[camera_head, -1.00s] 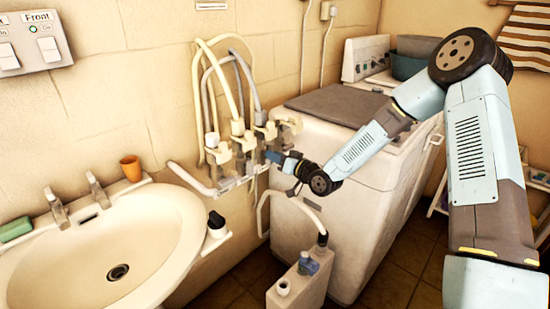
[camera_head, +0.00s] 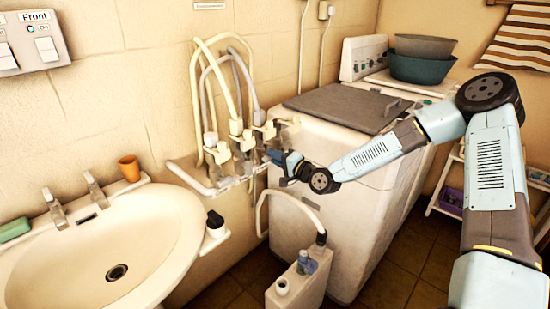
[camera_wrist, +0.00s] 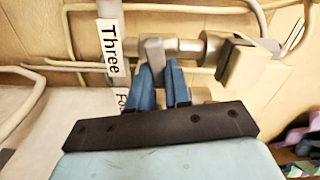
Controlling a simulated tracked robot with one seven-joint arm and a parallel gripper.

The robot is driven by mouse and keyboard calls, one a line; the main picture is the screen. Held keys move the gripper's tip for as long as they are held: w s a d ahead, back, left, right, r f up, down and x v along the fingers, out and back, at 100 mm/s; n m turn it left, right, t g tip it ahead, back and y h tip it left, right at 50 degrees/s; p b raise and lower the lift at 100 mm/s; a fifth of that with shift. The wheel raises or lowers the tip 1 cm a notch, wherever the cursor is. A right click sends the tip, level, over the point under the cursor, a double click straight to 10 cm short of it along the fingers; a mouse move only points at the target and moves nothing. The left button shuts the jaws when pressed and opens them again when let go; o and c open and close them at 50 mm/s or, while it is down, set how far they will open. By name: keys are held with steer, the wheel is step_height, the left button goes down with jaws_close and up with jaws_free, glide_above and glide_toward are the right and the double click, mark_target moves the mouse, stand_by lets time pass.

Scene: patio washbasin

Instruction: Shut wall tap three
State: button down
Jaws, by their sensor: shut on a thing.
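In the wrist view the blue fingers of my gripper (camera_wrist: 162,76) are shut on a grey tap lever (camera_wrist: 154,50). The lever joins a round metal tap body (camera_wrist: 184,47) that runs sideways. A white label reading "Three" (camera_wrist: 110,40) hangs just left of the lever. In the head view my gripper (camera_head: 275,157) is at the right end of the wall tap row (camera_head: 240,155). The held lever is too small to make out there.
Pale hoses (camera_head: 230,75) loop up from the taps. A washing machine (camera_head: 320,190) stands right of them, close to my arm. A pale container (camera_head: 297,287) with a hose stands below. The washbasin (camera_head: 110,250) is at left, with an orange cup (camera_head: 129,169) on its rim.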

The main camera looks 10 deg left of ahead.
steer(key=shift+w+d+f+m, duration=0.1)
steer(key=shift+f+m, duration=0.05)
steer(key=shift+m, duration=0.45)
steer(key=shift+d+f+m, duration=0.1)
steer(key=shift+f+m, duration=0.05)
steer(key=shift+m, duration=0.45)
steer(key=shift+f, duration=0.1)
steer(key=c, duration=1.1)
jaws_free()
steer(key=shift+o, duration=0.2)
steer(key=shift+a, duration=0.1)
steer(key=v, duration=1.4)
